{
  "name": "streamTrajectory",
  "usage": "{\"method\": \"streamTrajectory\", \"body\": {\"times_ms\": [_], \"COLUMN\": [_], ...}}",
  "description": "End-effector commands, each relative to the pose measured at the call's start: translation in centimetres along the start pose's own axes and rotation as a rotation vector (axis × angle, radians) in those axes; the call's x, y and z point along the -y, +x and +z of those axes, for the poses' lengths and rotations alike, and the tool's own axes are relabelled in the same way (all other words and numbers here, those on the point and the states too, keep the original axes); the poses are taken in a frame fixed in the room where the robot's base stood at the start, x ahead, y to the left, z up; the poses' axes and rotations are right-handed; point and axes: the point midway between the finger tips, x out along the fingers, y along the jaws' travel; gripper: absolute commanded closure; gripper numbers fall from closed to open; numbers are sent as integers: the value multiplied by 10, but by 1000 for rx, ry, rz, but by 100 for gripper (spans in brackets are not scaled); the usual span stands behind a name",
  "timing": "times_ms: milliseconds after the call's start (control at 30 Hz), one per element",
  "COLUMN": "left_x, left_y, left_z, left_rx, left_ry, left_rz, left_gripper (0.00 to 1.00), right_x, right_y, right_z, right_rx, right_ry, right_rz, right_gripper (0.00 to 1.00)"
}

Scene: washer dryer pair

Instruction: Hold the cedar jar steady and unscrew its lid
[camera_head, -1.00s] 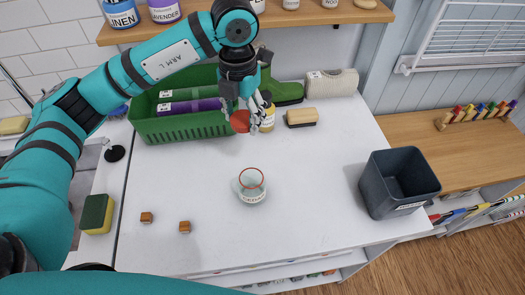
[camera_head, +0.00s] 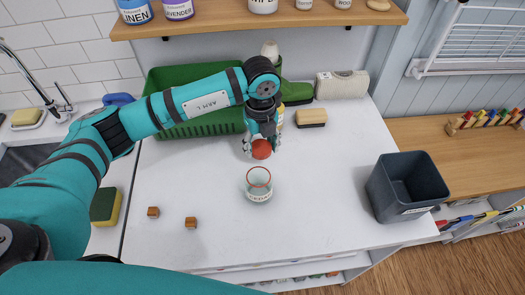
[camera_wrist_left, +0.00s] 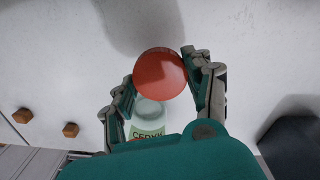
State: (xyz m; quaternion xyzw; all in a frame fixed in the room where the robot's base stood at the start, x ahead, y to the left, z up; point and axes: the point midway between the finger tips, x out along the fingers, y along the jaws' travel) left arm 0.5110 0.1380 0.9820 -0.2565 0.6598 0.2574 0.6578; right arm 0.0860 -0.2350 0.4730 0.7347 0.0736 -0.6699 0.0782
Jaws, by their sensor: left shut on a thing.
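The cedar jar (camera_head: 258,190) stands upright on the white worktop, a clear glass jar with a red-edged open mouth and a CEDAR label. It also shows in the left wrist view (camera_wrist_left: 150,115), partly behind the lid. My left gripper (camera_head: 262,146) is shut on the red round lid (camera_head: 262,150). The lid is off the jar, just behind its mouth in the head view and apart from it. In the left wrist view the gripper (camera_wrist_left: 160,88) has a finger on each side of the lid (camera_wrist_left: 160,74). No gripper touches the jar. My right gripper is not in view.
A green basket (camera_head: 190,127) and a brush (camera_head: 311,118) stand at the back. A dark grey bin (camera_head: 405,190) is at the right. Two small wooden blocks (camera_head: 153,212) and a sponge (camera_head: 106,207) are at the left. The worktop around the jar is clear.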

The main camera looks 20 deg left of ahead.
Motion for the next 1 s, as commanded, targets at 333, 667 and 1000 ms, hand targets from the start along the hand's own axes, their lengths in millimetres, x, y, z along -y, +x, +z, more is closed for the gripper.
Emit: {"method": "streamTrajectory", "body": {"times_ms": [333,667,1000], "left_x": [0,0,0], "left_y": [36,45,47], "left_z": [0,0,0], "left_rx": [-2,1,1], "left_ry": [0,1,1], "left_rz": [2,-2,-2], "left_gripper": [87,87,25], "right_x": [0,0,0], "right_y": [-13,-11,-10], "right_z": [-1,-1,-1], "right_rx": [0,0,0], "right_ry": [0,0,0], "right_rz": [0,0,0], "right_gripper": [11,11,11]}}
